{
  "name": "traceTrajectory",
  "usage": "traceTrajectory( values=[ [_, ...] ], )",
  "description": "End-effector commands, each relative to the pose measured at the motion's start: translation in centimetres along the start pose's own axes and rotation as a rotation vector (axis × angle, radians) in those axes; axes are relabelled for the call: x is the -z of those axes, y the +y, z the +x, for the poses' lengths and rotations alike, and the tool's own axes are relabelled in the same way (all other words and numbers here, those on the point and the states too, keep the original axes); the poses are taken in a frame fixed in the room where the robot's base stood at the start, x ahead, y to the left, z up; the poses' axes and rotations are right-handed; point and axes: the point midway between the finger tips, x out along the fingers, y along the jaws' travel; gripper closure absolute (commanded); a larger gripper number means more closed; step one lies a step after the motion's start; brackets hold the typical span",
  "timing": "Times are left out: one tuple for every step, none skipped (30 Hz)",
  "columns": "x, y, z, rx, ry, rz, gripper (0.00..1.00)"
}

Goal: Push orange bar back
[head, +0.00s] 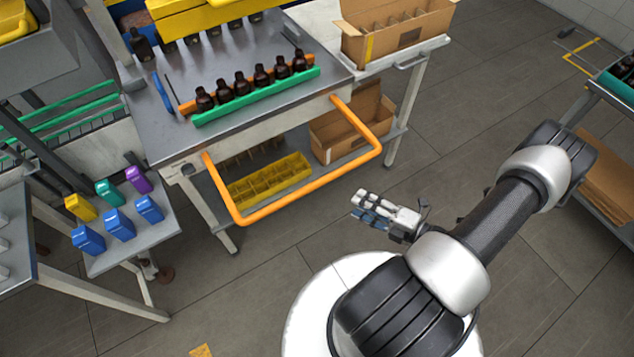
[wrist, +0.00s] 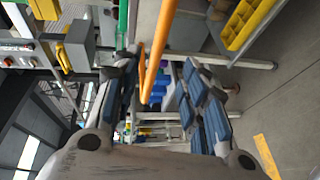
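The orange bar (head: 310,187) is a U-shaped tube that sticks out from the front edge of the grey worktable (head: 165,140). It stands out well past the table front. My gripper (head: 362,206) is in front of the bar and to the right of its middle in the head view, apart from it. In the wrist view the orange bar (wrist: 155,55) runs up the picture, beyond and between my spread fingers (wrist: 158,75). The fingers are open and hold nothing. I see no contact with the bar.
Several amber bottles (head: 239,82) stand in a row on the worktable between an orange rail and a green rail (head: 258,97). A yellow crate (head: 268,181) and a cardboard box (head: 350,122) sit on the shelf below. A side table with colored containers (head: 119,223) stands left. Floor around my gripper is clear.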

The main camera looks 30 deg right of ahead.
Motion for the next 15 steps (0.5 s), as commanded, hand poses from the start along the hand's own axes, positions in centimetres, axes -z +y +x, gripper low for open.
traceTrajectory(
  values=[
    [0.2,0.0,1.0,0.0,0.007,0.001,0.6],
    [0.3,0.0,1.6,0.0,0.009,0.0,0.6],
    [0.3,0.0,2.4,0.0,0.01,-0.001,0.6],
    [0.3,0.0,3.0,0.001,0.01,-0.001,0.6],
    [0.3,0.0,3.7,0.001,0.011,-0.001,0.6],
    [0.4,0.0,4.6,0.001,0.011,-0.001,0.6],
    [0.3,0.0,5.2,0.001,0.011,-0.002,0.6],
    [0.3,0.0,5.9,0.001,0.011,-0.002,0.6],
    [0.3,0.0,6.7,0.002,0.011,-0.003,0.6],
    [0.4,0.0,7.3,0.002,0.012,-0.003,0.6],
    [0.4,0.0,8.0,0.002,0.011,-0.004,0.6],
    [0.3,0.0,8.8,0.001,0.011,-0.004,0.6],
    [0.4,-0.1,9.4,0.002,0.012,-0.004,0.6],
    [0.4,-0.1,10.0,0.002,0.012,-0.004,0.6],
    [0.4,0.0,10.8,0.002,0.011,-0.005,0.6]
  ],
)
